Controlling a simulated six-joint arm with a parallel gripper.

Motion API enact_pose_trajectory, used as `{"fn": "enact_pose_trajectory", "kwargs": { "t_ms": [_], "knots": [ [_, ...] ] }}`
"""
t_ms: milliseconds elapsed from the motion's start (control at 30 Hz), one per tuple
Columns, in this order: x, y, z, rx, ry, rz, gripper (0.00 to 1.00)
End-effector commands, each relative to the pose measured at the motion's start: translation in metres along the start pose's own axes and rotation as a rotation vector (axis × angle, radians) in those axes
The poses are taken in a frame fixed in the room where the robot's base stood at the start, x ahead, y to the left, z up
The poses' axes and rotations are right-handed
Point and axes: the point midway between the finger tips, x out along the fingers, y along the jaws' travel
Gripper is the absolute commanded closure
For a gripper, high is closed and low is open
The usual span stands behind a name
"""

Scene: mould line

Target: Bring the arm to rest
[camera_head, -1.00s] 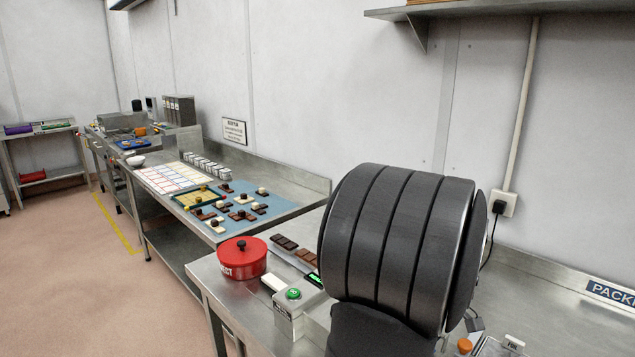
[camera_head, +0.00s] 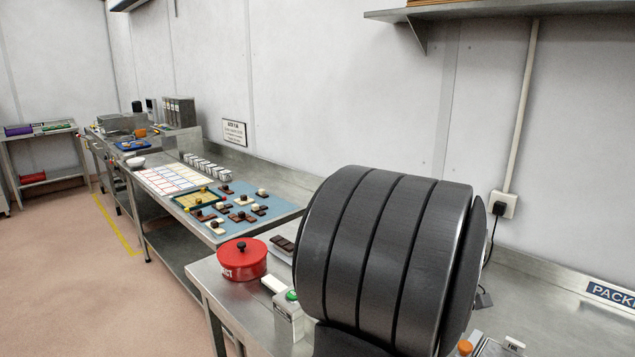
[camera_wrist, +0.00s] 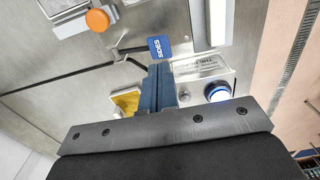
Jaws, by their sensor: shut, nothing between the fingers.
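My gripper (camera_wrist: 160,72) shows in the wrist view with its two blue-grey fingers together and nothing between them. It points down over a steel bench top (camera_wrist: 60,95). The fingertips lie in the picture just below a small blue tag marked SIDES (camera_wrist: 158,47); I cannot tell the height above it. In the head view a large dark ribbed part of my arm fills the right foreground, and my gripper is hidden there.
Near my arm stand a red lidded pot (camera_head: 242,259) and a box with a green button (camera_head: 290,312). The wrist view shows an orange knob (camera_wrist: 97,20), a blue-lit button (camera_wrist: 217,92) and a yellow piece (camera_wrist: 126,101). A wall shelf (camera_head: 480,10) hangs above.

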Motion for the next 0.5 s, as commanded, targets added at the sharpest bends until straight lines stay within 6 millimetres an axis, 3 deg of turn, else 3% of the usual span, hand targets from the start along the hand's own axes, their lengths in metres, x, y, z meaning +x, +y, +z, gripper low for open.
{"fn": "enact_pose_trajectory", "kwargs": {
  "t_ms": [333,500],
  "knots": [
    [-0.001,0.0,0.0,0.0,0.0,-0.001,1.0],
    [0.011,0.0,0.0,0.0,-0.001,-0.003,1.0]
  ]
}}
